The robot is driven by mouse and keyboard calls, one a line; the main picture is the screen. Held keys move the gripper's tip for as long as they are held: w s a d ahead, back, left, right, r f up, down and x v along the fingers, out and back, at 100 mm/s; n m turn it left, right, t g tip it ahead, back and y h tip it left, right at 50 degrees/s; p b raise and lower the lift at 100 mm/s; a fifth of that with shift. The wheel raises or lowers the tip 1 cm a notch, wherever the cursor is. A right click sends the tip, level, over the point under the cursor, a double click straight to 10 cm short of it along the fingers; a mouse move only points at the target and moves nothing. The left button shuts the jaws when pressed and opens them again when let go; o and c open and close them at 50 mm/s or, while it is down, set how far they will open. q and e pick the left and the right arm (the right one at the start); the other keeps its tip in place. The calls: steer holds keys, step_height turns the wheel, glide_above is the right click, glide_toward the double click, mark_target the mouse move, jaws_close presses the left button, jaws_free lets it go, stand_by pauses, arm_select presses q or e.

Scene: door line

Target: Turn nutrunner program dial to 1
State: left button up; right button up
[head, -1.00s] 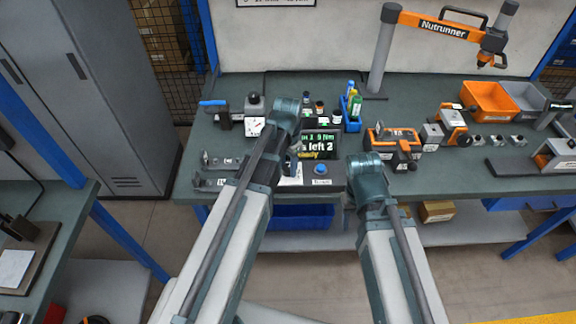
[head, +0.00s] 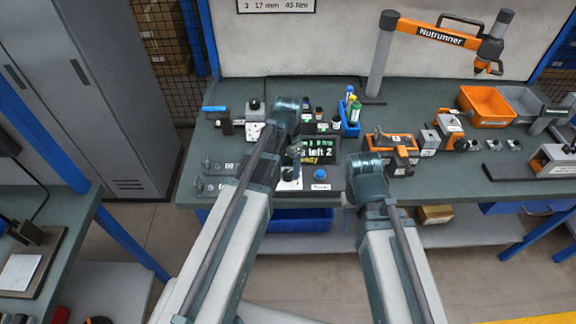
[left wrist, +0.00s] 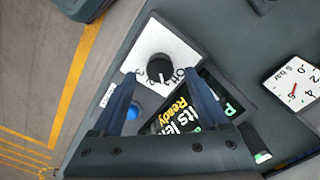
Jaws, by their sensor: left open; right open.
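The program dial (left wrist: 160,68) is a round black knob on a white plate with printed marks, in the left wrist view. A short white mark on the knob points toward the bottom of that picture; the numbers around it are too small to read surely. My left gripper (left wrist: 160,77) is open, with its two fingers on either side of the knob in the picture; I cannot tell whether they touch it. In the head view my left gripper (head: 293,157) hangs over the control panel, mostly hiding the dial. My right gripper (head: 348,196) is at the bench's front edge, largely hidden by its wrist.
A display (head: 318,150) with green and yellow text sits beside the dial, and a blue button (head: 320,173) is below it. A gauge (left wrist: 293,87) lies nearby. The nutrunner arm (head: 434,32), orange bin (head: 487,106) and orange tool fixture (head: 390,145) stand farther right.

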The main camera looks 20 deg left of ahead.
mark_target(288, 173)
arm_select(q)
step_height(288, 173, up, 11)
steer(key=p, duration=1)
steer(key=s+d+f+n+y+b, duration=0.1)
steer(key=s+d+n, duration=0.1)
steer(key=s+d, duration=0.8)
steer(key=s, duration=0.4)
steer(key=shift+s+d+f+n, duration=0.15)
steer(key=shift+s+d+n, duration=0.1)
steer(key=shift+n, duration=0.15)
